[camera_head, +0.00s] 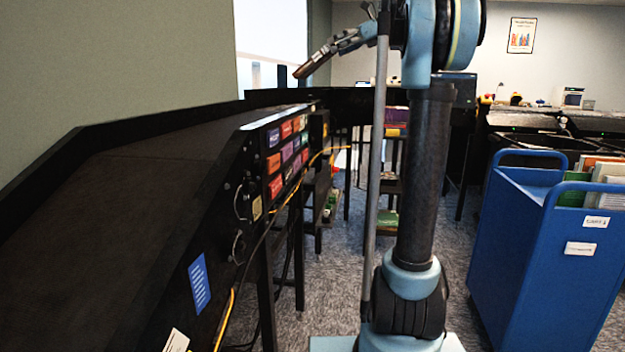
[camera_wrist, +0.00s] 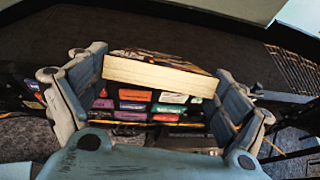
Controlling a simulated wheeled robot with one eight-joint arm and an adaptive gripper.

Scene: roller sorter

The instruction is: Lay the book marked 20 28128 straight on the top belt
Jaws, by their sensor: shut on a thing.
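My gripper (camera_head: 335,47) is raised at the top middle of the head view. In the wrist view its two fingers (camera_wrist: 158,72) are shut on a book (camera_wrist: 155,77), one finger at each end. The book's pale page edge faces the wrist camera, and a strip of its dark, patterned cover shows above. In the head view the book (camera_head: 312,63) is a thin brown slab, tilted, above the far part of the belt. No number on it can be read. The top belt (camera_head: 120,190) is a long black surface at the left, bare where visible; it also shows behind the book in the wrist view (camera_wrist: 60,42).
A black raised edge (camera_head: 150,120) borders the belt on the wall side. Coloured labels (camera_head: 285,150) and cables line its front panel. A blue cart (camera_head: 520,260) with books stands at the right. Carpeted floor lies between the cart and the sorter.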

